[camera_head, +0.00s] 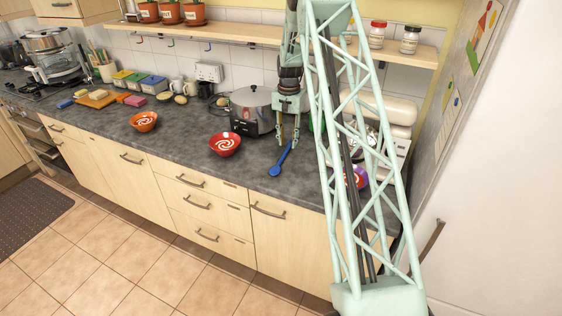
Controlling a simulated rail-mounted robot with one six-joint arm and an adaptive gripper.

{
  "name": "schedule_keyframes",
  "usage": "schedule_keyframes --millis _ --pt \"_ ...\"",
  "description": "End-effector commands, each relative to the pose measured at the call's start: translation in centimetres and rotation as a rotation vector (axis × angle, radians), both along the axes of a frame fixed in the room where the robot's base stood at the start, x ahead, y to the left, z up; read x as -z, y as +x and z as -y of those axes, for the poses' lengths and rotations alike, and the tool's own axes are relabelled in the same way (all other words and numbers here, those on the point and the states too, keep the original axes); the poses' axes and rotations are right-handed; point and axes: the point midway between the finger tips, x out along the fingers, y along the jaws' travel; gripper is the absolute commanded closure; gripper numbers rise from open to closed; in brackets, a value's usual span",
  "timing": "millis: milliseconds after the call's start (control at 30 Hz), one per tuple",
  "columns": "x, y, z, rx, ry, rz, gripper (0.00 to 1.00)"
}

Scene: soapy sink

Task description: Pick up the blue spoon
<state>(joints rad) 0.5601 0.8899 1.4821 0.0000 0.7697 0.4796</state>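The blue spoon (279,162) lies on the dark grey counter (185,139), its bowl toward the front edge and its handle pointing back and right. My gripper (289,143) hangs pointing down just above the handle end, with its two fingers apart. Whether the fingers touch or straddle the handle is too small to tell.
A red bowl (225,144) stands left of the spoon and an orange bowl (144,121) farther left. A slow cooker (251,110) stands behind. A purple bowl (360,178) at right is partly hidden by my arm. Counter between the bowls is clear.

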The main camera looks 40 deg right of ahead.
Motion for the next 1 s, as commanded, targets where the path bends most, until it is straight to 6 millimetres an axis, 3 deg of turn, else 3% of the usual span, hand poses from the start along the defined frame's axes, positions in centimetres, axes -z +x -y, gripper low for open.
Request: schedule_keyframes --millis 300,900,1000 --pt "2.7 0.0 0.0 0.0 0.001 -0.001 0.74" --pt "2.8 0.0 0.0 0.0 0.0 0.0 0.74" --pt "2.8 0.0 0.0 0.0 0.0 0.0 0.83"
